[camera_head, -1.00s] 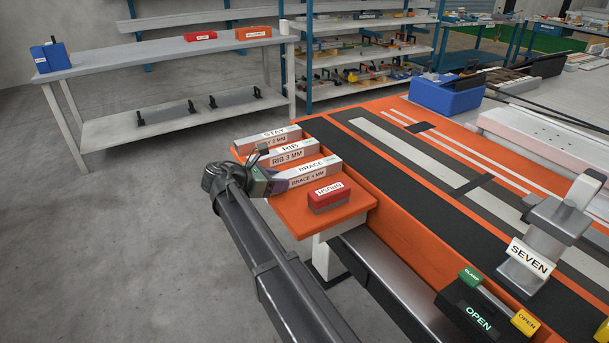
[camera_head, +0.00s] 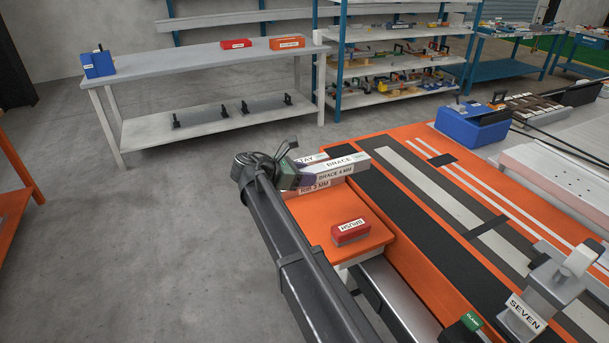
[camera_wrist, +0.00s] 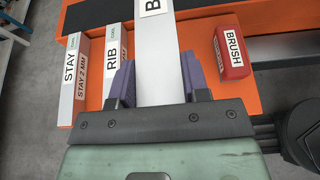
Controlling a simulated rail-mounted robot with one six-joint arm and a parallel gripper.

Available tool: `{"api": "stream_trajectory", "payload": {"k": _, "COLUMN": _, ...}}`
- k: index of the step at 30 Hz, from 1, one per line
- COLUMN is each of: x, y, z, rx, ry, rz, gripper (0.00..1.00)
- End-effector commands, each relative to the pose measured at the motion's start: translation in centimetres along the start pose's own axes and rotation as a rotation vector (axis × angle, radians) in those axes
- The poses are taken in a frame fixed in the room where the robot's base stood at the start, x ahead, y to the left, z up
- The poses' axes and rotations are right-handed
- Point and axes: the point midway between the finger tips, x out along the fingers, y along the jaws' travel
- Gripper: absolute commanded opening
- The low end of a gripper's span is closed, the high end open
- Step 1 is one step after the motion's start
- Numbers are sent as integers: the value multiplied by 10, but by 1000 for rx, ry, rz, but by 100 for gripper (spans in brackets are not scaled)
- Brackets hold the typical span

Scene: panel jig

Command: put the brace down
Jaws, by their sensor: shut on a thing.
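The brace (camera_head: 338,168) is a pale grey bar labelled "BRACE 4 MM". My gripper (camera_head: 300,174) is shut on its near end and holds it above the orange side shelf, in front of the other bars in the head view. In the wrist view the brace (camera_wrist: 157,60) runs straight out between the purple fingers of my gripper (camera_wrist: 158,85). The rib (camera_wrist: 115,62) and the stay (camera_wrist: 80,75) lie to its left on the orange shelf. The head view shows the rib (camera_head: 312,189) partly hidden behind the brace and gripper.
A red brush (camera_head: 350,232) lies on the orange shelf (camera_head: 318,217), with bare surface around it. The orange jig bench (camera_head: 400,262) adjoins it on the right, with a clamp labelled SEVEN (camera_head: 525,312).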

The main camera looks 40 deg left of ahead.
Motion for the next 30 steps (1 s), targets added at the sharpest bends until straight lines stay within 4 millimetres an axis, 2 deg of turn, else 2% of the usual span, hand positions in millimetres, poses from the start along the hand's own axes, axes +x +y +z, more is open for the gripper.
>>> {"api": "stream_trajectory", "payload": {"k": 1, "x": -13, "y": 0, "z": 31, "rx": 0, "ry": -1, "rz": 0, "gripper": 5}}
{"api": "stream_trajectory", "payload": {"k": 3, "x": -18, "y": 0, "z": 44, "rx": 0, "ry": -1, "rz": 0, "gripper": 5}}
{"api": "stream_trajectory", "payload": {"k": 6, "x": -23, "y": 0, "z": 55, "rx": 0, "ry": -1, "rz": 0, "gripper": 5}}
{"api": "stream_trajectory", "payload": {"k": 11, "x": -24, "y": 0, "z": 57, "rx": 0, "ry": -1, "rz": 0, "gripper": 5}}
{"api": "stream_trajectory", "payload": {"k": 16, "x": -33, "y": 0, "z": 81, "rx": 0, "ry": -1, "rz": 0, "gripper": 5}}
{"api": "stream_trajectory", "payload": {"k": 30, "x": -31, "y": 0, "z": 76, "rx": 0, "ry": -1, "rz": 0, "gripper": 5}}
